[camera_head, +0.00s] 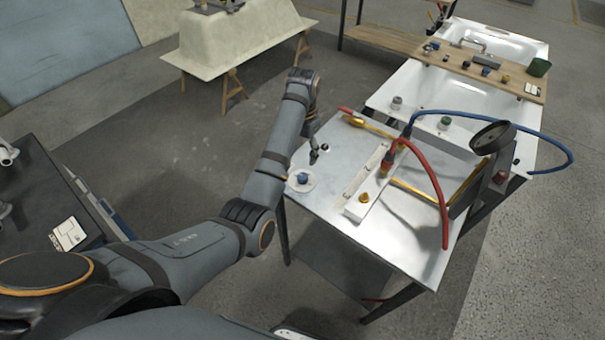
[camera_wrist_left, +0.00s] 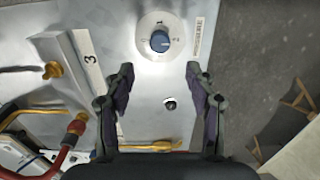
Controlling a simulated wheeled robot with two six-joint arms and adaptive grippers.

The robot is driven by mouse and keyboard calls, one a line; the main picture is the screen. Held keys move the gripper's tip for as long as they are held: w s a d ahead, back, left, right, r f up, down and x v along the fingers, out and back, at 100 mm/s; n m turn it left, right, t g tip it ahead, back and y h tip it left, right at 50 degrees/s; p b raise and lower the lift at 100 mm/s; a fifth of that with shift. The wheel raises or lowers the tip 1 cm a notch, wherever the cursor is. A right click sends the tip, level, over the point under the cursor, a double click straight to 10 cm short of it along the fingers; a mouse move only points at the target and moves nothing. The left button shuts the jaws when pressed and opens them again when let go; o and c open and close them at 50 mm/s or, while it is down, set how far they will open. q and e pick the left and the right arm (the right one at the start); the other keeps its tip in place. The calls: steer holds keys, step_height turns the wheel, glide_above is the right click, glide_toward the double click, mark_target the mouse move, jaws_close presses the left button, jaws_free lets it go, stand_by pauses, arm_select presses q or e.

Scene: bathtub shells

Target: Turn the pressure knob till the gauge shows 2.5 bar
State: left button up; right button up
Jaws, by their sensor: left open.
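The blue pressure knob (camera_head: 303,177) sits on a round white dial plate at the table's left edge. In the left wrist view the knob (camera_wrist_left: 160,41) lies just beyond the fingertips, centred between them, with nothing touching it. My right gripper is not in view.
The metal table (camera_head: 330,225) carries a white manifold block (camera_head: 362,201) with brass fittings, a red hose (camera_head: 430,177) and a blue hose (camera_head: 490,119). White bathtub shells stand behind.

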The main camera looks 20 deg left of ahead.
mark_target(303, 176)
arm_select(q)
step_height(303, 176, down, 9)
steer(key=b, duration=0.7)
steer(key=shift+b, duration=0.4)
steer(key=shift+f+p, duration=0.15)
steer(key=shift+p, duration=0.5)
steer(key=shift+f, duration=0.55)
steer(key=shift+c, duration=0.2)
